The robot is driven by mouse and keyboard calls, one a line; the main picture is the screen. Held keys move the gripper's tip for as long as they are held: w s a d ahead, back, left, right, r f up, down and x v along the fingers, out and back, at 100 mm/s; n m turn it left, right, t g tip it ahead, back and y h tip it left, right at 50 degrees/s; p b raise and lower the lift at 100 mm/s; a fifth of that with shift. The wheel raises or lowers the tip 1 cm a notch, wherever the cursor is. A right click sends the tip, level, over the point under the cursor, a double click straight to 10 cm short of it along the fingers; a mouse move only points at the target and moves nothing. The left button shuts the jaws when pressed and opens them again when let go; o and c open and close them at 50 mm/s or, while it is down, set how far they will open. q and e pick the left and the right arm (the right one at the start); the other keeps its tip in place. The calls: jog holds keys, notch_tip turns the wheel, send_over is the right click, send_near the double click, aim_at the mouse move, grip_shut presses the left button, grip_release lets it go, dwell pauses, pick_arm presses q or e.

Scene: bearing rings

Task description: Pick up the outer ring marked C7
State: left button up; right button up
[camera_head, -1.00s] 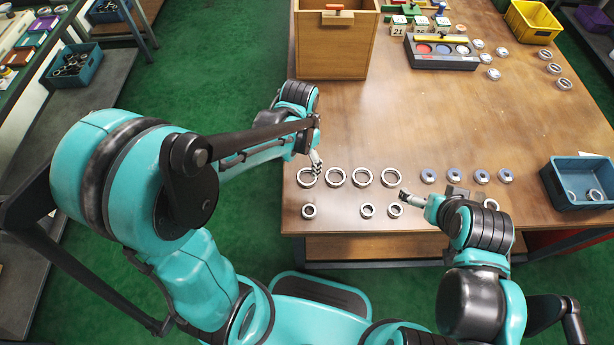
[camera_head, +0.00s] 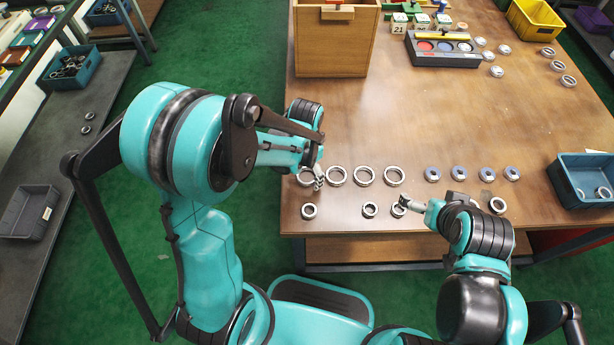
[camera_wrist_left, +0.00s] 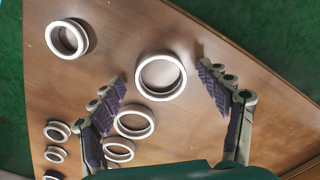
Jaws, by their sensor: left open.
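Four large steel outer rings lie flat in a row near the table's front edge; no C7 mark is legible on any. The leftmost ring (camera_head: 299,181) is partly hidden by my left gripper (camera_head: 318,179). In the left wrist view my left gripper (camera_wrist_left: 164,97) is open, its two fingers apart on either side of a large ring (camera_wrist_left: 139,78) lying on the table. It does not hold the ring. Another large ring (camera_wrist_left: 120,130) lies close to one finger. My right gripper (camera_head: 411,206) is low over the front edge by a small ring; its opening is unclear.
Several small rings (camera_head: 309,217) lie in front of the large ones. Blue-centred parts (camera_head: 432,174) continue the row rightward. A blue bin (camera_head: 561,188) stands at the right, a wooden box (camera_head: 330,50) at the back left. The table's middle is clear.

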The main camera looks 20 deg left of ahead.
pick_arm(q)
jog(key=c, duration=1.3)
jog(key=shift+r, duration=0.2)
